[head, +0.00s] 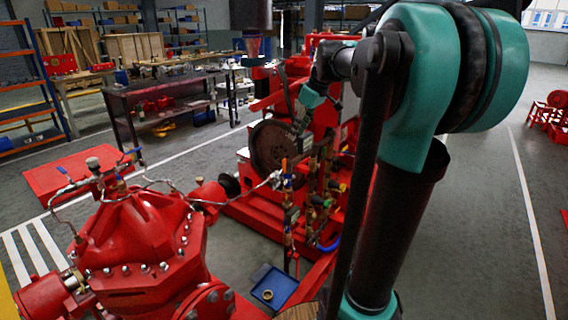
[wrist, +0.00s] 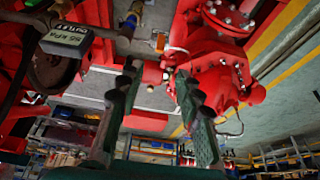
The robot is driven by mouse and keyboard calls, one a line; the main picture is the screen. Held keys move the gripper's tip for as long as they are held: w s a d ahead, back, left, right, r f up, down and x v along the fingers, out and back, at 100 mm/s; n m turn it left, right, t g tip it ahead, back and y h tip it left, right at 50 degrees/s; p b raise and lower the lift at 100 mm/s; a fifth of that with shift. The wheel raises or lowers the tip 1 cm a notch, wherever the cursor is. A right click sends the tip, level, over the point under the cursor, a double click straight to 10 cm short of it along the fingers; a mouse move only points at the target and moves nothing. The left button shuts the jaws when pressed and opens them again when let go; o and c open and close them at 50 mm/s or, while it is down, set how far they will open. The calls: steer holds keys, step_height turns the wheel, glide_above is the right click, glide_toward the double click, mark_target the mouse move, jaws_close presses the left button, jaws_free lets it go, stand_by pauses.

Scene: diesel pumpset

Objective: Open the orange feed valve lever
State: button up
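The orange lever (head: 284,164) appears as a small orange piece on the valve and pipe cluster in front of the dark flywheel, in the head view. In the wrist view a small orange part (wrist: 160,42) shows beyond the fingertips; I cannot tell for sure that it is the same lever. My gripper (head: 302,126) points down above the valve cluster. In the wrist view its two dark green fingers (wrist: 158,74) are spread apart, with nothing held between them. Red pump parts show behind the gap. The exact distance to the lever is unclear.
The red pump casing (head: 145,245) stands at front left with thin hoses running to the cluster. Brass valves and gauges crowd the pipes (head: 325,190). A blue tray (head: 273,287) lies below. A grey box labelled "55 kPa" (wrist: 68,38) shows at left in the wrist view.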

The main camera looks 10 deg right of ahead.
mark_target(285, 160)
steer(key=x, duration=1.5)
steer(key=shift+f, duration=0.15)
steer(key=shift+c, duration=0.4)
jaws_close()
